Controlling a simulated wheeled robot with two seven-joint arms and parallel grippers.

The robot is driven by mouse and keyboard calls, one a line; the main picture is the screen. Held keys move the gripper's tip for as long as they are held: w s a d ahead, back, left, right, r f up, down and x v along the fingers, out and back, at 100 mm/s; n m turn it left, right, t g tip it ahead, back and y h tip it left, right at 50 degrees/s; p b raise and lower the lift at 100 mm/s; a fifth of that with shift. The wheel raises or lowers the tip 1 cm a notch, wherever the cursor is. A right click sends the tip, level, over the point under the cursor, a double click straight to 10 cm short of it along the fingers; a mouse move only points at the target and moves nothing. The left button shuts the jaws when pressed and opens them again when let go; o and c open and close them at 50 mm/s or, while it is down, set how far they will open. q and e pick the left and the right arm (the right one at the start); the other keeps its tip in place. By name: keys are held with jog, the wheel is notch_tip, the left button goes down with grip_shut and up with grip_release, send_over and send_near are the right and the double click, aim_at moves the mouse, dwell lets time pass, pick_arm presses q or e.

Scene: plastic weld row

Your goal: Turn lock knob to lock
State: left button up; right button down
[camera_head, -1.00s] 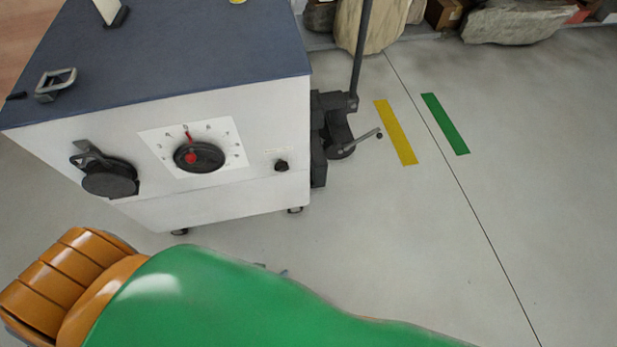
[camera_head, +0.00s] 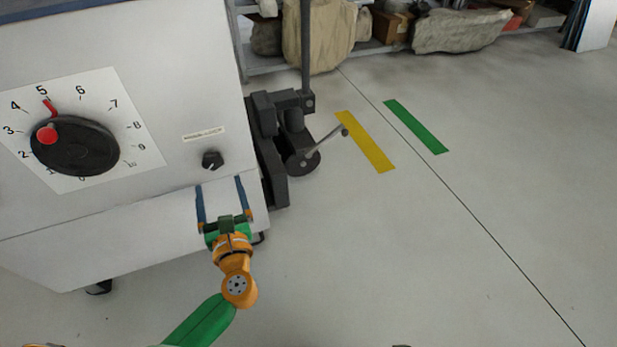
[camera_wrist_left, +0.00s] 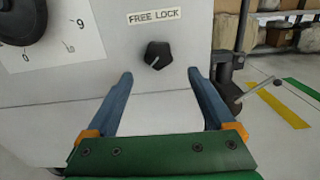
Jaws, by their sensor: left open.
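The lock knob (camera_head: 212,159) is a small black knob on the white front of the machine, under a small label. In the left wrist view the knob (camera_wrist_left: 158,55) sits below a label (camera_wrist_left: 154,15) reading "FREE LOCK", and a light mark on it points to the lower left. My left gripper (camera_head: 220,183) is open and empty just below the knob. In the left wrist view its two blue fingers (camera_wrist_left: 160,75) stand apart, one to each side of and below the knob, not touching it. My right gripper is not in view.
A large black dial (camera_head: 85,148) with a red pointer and number scale is left of the knob. A dark crank mechanism (camera_head: 295,150) stands right of the machine. Floor with yellow (camera_head: 365,142) and green (camera_head: 416,127) stripes is clear at right.

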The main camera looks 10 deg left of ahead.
aim_at(214, 165)
pick_arm(q)
jog(key=shift+n, duration=0.3)
jog(key=x, duration=0.7)
jog(key=shift+a+r+b, duration=0.1)
jog(key=shift+b, duration=0.2)
jog(key=c, duration=1.4)
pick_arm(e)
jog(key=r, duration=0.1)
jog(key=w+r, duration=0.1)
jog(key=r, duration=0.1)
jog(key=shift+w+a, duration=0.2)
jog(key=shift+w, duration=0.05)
